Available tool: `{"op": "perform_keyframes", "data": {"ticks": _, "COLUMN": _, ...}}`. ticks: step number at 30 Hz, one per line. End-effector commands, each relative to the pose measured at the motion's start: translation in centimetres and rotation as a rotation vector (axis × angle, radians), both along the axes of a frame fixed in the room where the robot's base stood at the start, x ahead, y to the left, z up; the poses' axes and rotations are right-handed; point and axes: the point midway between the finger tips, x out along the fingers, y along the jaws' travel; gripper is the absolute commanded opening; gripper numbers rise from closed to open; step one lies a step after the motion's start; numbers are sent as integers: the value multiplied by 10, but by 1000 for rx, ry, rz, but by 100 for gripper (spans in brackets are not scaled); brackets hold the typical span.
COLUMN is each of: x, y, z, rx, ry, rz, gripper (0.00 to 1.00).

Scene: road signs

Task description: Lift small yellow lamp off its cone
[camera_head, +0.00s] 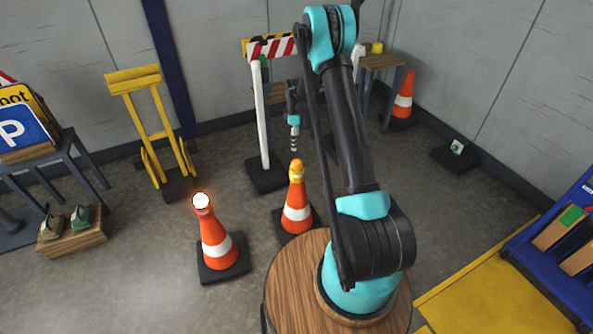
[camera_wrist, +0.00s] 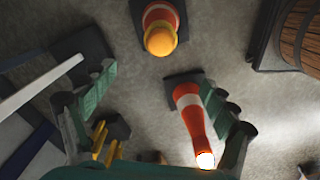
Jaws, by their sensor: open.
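The small yellow lamp (camera_head: 297,171) sits on top of an orange and white cone (camera_head: 297,213) in the middle of the head view. In the wrist view the lamp (camera_wrist: 160,41) shows as a round yellow-orange top over its cone (camera_wrist: 161,15), at the upper middle. My gripper (camera_head: 294,147) hangs pointing down, a little above the lamp in the head view and apart from it. In the wrist view my gripper (camera_wrist: 160,77) has its green fingers spread wide with nothing between them; the lamp lies beyond the fingertips.
A second cone (camera_head: 217,243) with a glowing lamp (camera_head: 201,201) stands at left; it is near the right finger in the wrist view. A white post with a striped barrier (camera_head: 270,48) stands behind. A round wooden top (camera_head: 285,285) is in front. A yellow stand (camera_head: 145,110) is further left.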

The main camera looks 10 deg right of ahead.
Motion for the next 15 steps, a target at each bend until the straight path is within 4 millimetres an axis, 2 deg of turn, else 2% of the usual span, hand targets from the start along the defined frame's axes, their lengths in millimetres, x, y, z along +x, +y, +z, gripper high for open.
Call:
{"op": "perform_keyframes", "data": {"ticks": 5, "x": 2, "y": 0, "z": -19, "rx": 0, "ry": 3, "rz": 10, "gripper": 86}}
{"op": "perform_keyframes", "data": {"ticks": 15, "x": 1, "y": 0, "z": -86, "rx": -1, "ry": 2, "rz": 8, "gripper": 86}}
